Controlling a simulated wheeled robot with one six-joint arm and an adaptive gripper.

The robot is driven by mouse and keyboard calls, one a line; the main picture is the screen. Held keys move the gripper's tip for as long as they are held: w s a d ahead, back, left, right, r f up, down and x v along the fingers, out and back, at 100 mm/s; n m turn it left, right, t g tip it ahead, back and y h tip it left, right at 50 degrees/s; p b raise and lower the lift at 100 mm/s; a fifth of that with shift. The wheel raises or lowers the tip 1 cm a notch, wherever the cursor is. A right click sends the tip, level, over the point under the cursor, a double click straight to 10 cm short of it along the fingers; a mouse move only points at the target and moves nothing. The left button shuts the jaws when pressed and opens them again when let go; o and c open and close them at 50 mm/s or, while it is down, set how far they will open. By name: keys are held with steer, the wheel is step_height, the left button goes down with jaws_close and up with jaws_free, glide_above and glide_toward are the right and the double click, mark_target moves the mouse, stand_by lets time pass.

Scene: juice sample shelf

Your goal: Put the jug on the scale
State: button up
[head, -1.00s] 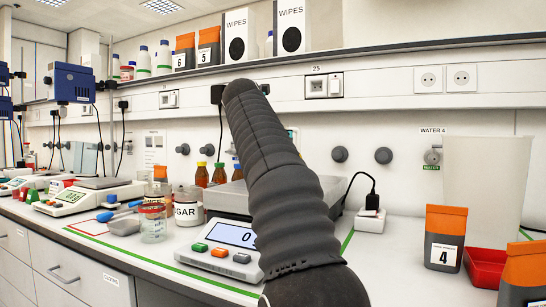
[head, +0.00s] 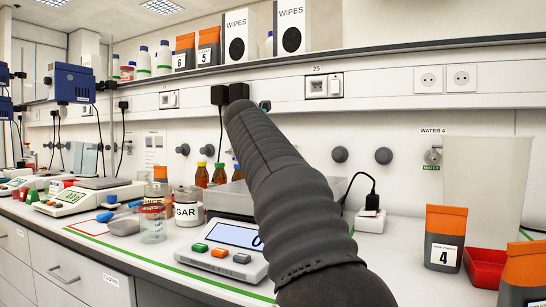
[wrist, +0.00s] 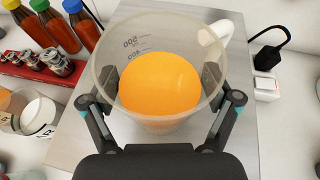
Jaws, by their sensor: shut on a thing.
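A clear jug (wrist: 125,55) with grey volume marks and a white handle (wrist: 216,33) holds orange juice. It shows in the wrist view. My gripper (wrist: 160,82) is shut on it, one finger on each side. The jug is upright over the scale's metal plate (wrist: 78,140); I cannot tell whether it touches. In the head view the scale (head: 215,258) stands on the bench with a lit display, partly covered by my arm. My arm hides the jug and gripper there.
Bottles with coloured caps (wrist: 55,28) and a rack of metal weights (wrist: 42,62) stand left of the plate. A sugar jar (head: 188,208) and a glass jar (head: 152,225) are left of the scale. A white socket box (head: 370,221) and an orange-grey pouch (head: 444,240) are right.

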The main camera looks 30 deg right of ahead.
steer(key=o, duration=1.4)
steer(key=shift+f, duration=0.1)
steer(key=shift+s+a+r, duration=0.15)
steer(key=shift+r, duration=0.05)
steer(key=v, duration=1.1)
steer(key=shift+s+a+r, duration=0.2)
steer(key=shift+s, duration=0.05)
